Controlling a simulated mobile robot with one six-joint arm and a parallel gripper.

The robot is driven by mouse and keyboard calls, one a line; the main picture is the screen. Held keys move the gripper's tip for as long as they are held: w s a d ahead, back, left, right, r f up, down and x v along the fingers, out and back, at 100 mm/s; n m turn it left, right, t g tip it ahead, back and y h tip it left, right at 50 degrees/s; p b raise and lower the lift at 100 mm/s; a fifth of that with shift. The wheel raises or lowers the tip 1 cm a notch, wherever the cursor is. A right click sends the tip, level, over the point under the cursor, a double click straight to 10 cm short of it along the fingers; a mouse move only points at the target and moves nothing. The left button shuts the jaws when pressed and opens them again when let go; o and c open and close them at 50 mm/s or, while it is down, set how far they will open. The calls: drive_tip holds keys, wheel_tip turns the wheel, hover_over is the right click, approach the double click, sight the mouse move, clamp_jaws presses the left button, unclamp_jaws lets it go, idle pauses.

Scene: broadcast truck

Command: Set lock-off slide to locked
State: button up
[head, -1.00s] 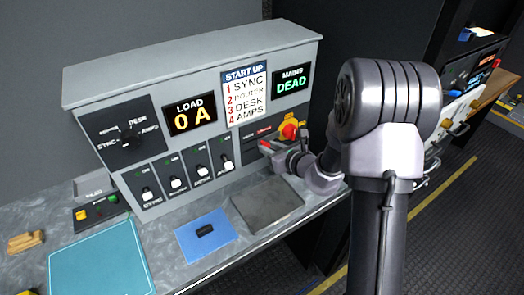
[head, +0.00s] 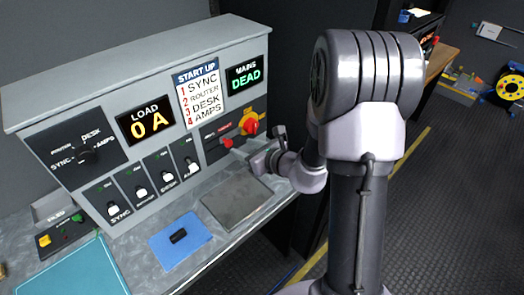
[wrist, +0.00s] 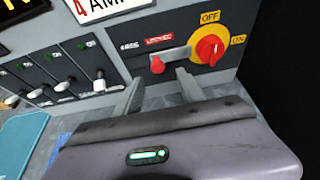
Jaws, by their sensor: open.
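The lock-off slide is a small red knob (wrist: 157,65) in a slot on the grey console. It also shows in the head view (head: 228,142). In the wrist view, the knob sits below the red LOCKED label (wrist: 160,39), right of the FREE label (wrist: 130,45). A pale grey bar runs from the knob toward the red rotary switch (wrist: 210,48) on its yellow plate. My gripper (wrist: 159,90) is open and empty. Its two fingers point at the panel, with the knob ahead between them in the picture. The gripper appears clear of the knob.
White-handled breaker switches (head: 140,190) line the panel to the left. A grey mat (head: 237,201) and a blue mat (head: 181,240) with a small black item lie on the worktop below. The displays read LOAD 0 A (head: 145,120) and MAINS DEAD (head: 244,75).

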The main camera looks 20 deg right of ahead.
drive_tip(key=p+v, duration=0.1)
drive_tip(key=v, duration=1)
drive_tip(key=shift+a+r, duration=0.1)
drive_tip(key=s+a+r+n+g+y+b, duration=0.1)
drive_tip(key=s+a+r+n+g+y, duration=0.15)
drive_tip(key=a+n, duration=0.4)
drive_tip(key=s+a+r+n+g+y+b, duration=0.1)
drive_tip(key=s+a+r+n+g+y, duration=0.15)
drive_tip(key=a+n, duration=0.4)
drive_tip(key=s+a+n+g+h+b, duration=0.3)
drive_tip(key=s+a+n+g+h, duration=0.15)
drive_tip(key=s+n, duration=0.65)
drive_tip(key=s+d+n+h, duration=0.1)
drive_tip(key=s+d+r+n+t, duration=0.1)
drive_tip(key=s+d+n+t+h, duration=0.1)
drive_tip(key=d+n, duration=0.1)
drive_tip(key=shift+r+t+h, duration=0.25)
drive_tip(key=shift+h, duration=0.1)
